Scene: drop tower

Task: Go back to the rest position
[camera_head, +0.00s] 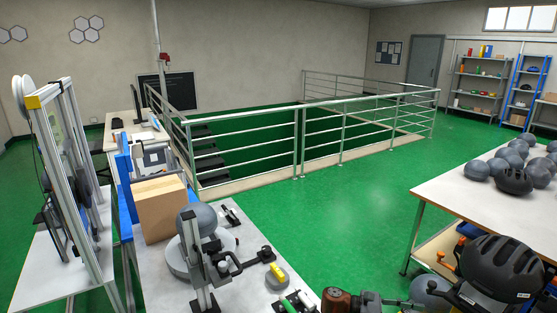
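Neither my left nor my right gripper can be made out in the head view. No arm of mine is clearly seen coming in from either side. A grey-white bench (160,287) stands at the lower left. On it a grey ball-shaped headform (197,219) sits on a round light disc, behind an upright metal post with black clamp parts (203,268). A black helmet (503,268) shows large at the lower right, close to the camera. What supports it is partly cut off by the frame.
A cardboard box (160,208) stands on the left bench, near a tall metal frame (72,165). A table (455,190) at the right bears several grey headforms and dark helmets. A railing (300,140) encloses a stair opening. Green floor (335,215) is clear between bench and table.

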